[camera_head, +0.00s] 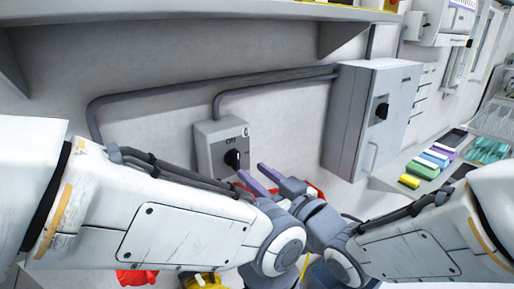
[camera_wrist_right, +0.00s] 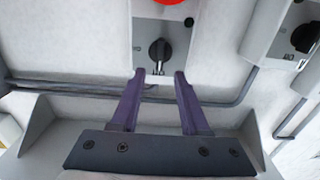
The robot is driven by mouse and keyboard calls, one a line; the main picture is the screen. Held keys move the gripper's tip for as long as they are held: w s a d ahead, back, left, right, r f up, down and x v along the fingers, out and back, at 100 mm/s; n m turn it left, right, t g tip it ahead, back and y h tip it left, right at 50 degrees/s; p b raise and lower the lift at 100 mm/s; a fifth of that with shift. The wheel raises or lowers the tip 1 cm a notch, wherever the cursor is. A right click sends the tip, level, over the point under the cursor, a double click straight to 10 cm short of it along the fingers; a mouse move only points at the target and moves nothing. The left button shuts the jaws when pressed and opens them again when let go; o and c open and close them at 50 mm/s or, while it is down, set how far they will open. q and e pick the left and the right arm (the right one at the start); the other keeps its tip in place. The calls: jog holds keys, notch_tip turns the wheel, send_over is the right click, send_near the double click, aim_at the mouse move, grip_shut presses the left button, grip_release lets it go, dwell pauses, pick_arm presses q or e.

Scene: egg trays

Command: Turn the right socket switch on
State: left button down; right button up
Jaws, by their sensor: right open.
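The right socket switch is a grey wall box (camera_head: 207,137) with a black rotary knob (camera_head: 232,158) and an "OFF" label above it. In the right wrist view, which looks upside down, the knob (camera_wrist_right: 160,50) lies just beyond and between my fingertips, its handle about upright. My right gripper (camera_head: 254,174) has purple fingers reaching toward the box. It also shows in the wrist view (camera_wrist_right: 158,73), open and empty, with no visible contact with the knob. My left arm comes in from the left; its gripper is hidden.
A larger grey cabinet (camera_head: 350,125) with a black knob stands right of the switch. Another switch box (camera_wrist_right: 285,35) shows at the right of the wrist view. Grey conduits (camera_head: 220,78) run along the wall below a shelf. Coloured blocks (camera_head: 427,169) lie at the right.

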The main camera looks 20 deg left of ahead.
aim_at(238, 160)
jog(key=p+x, duration=0.1)
jog(key=x, duration=0.5)
jog(key=shift+f+p, duration=0.15)
jog(key=shift+p, duration=0.25)
jog(key=shift+c, duration=0.3)
grip_shut()
